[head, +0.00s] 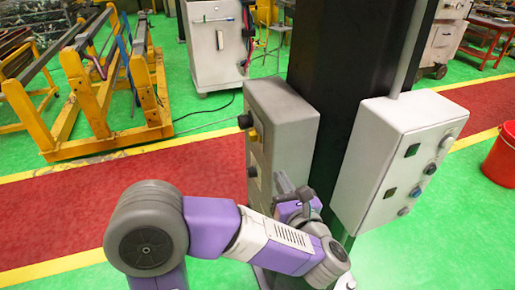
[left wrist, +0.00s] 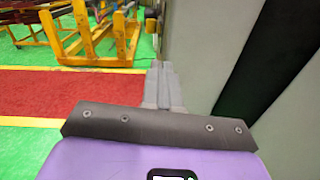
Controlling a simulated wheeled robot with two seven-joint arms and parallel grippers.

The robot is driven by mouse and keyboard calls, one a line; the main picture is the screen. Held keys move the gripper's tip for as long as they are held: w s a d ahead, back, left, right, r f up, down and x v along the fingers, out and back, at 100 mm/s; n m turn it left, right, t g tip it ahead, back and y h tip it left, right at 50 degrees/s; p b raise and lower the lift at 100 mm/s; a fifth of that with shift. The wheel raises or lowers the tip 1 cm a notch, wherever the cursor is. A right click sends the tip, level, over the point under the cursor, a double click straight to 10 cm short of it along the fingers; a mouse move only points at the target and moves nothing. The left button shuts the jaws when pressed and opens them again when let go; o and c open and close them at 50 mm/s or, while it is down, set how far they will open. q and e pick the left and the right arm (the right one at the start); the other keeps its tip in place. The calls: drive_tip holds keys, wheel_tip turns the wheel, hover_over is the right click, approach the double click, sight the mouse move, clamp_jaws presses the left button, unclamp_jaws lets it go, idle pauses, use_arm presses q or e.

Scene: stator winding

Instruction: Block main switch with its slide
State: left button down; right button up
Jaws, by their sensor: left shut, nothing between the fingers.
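A grey box (head: 283,117) is on the left side of a black column. A dark rotary knob on a yellow base, which looks like the main switch (head: 248,127), sticks out from the box's left face. In the left wrist view, the switch (left wrist: 151,22) shows small at the top, beyond the fingertips. My left gripper (head: 281,181) is in front of the box, below the switch and apart from it. Its fingers (left wrist: 164,68) are shut with nothing between them, close beside the box's face. I cannot make out the slide. My right gripper is not in view.
A second grey box (head: 397,155) with several buttons is on the column's right side. The black column (head: 338,95) stands between the boxes. A yellow frame (head: 100,100) stands back left, a white cabinet (head: 217,45) behind, and a red bucket (head: 499,155) at right.

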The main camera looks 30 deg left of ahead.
sight(254, 138)
use_arm(q)
drive_tip(key=shift+s+a+r+n+g+y, duration=0.15)
drive_tip(key=shift+s+r+n+g+y, duration=0.2)
drive_tip(key=shift+s+r+n, duration=0.45)
drive_tip(key=shift+w+a+f, duration=0.1)
drive_tip(key=shift+w+f, duration=0.1)
drive_tip(key=shift+f, duration=0.05)
drive_tip(key=p+x, duration=0.2)
drive_tip(key=x, duration=1.1)
drive_tip(key=shift+w+a+p, duration=0.25)
drive_tip(key=shift+w+p, duration=0.05)
drive_tip(key=shift+p, duration=0.1)
